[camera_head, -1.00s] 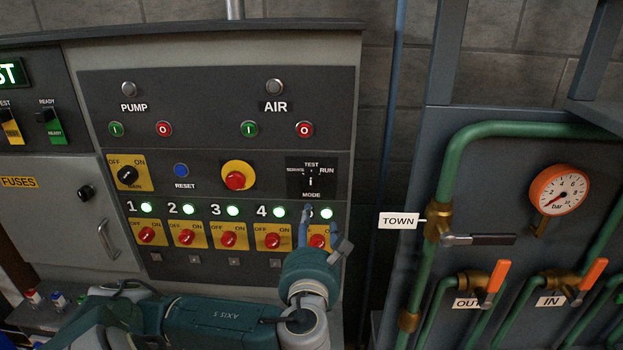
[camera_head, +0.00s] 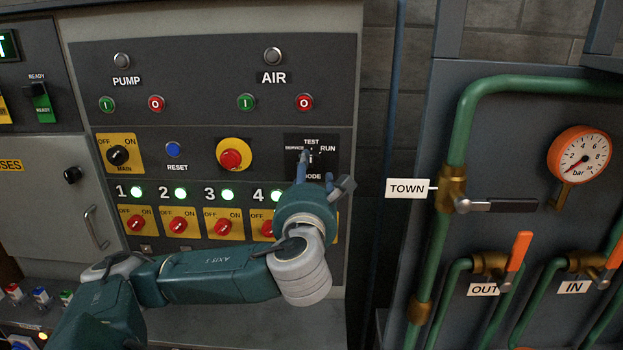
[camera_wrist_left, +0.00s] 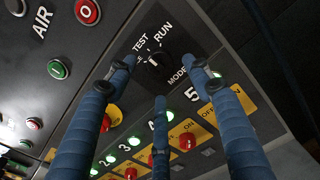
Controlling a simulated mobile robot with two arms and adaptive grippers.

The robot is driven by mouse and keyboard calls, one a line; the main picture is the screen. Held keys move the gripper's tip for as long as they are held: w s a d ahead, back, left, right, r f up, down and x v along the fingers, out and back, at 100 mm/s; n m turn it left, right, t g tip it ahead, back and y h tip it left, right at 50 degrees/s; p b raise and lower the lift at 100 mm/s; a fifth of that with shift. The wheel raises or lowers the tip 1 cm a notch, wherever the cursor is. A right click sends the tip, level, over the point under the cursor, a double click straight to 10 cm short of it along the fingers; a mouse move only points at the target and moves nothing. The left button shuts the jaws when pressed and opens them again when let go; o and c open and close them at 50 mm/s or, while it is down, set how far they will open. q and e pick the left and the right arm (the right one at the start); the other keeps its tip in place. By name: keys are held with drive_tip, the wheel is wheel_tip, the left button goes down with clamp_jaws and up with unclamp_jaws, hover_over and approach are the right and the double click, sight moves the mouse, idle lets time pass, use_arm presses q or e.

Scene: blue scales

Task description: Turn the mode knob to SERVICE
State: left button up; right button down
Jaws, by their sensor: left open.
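The mode knob (camera_head: 311,156) is a small black knob on a dark plate at the right of the panel, with SERVICE, TEST and RUN printed around it. In the left wrist view the knob (camera_wrist_left: 157,62) shows beyond the fingertips, with TEST and RUN beside it. I cannot tell clearly which word its pointer faces. My left gripper (camera_head: 315,169) is open in front of the lower part of the mode plate. In the wrist view its blue fingers (camera_wrist_left: 161,78) are spread around the knob's lower side; contact is not visible. My right gripper is not in view.
A red button on a yellow disc (camera_head: 231,158) sits left of the mode plate. Below is a row of red switches (camera_head: 179,225) with green lamps; my arm hides the rightmost. Green pipes (camera_head: 459,140) and a TOWN valve lever (camera_head: 498,205) stand to the right.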

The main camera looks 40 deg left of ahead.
sight(311, 165)
use_arm(q)
drive_tip(key=shift+p+x, duration=0.6)
drive_tip(key=shift+x, duration=2.05)
drive_tip(key=c, duration=1.1)
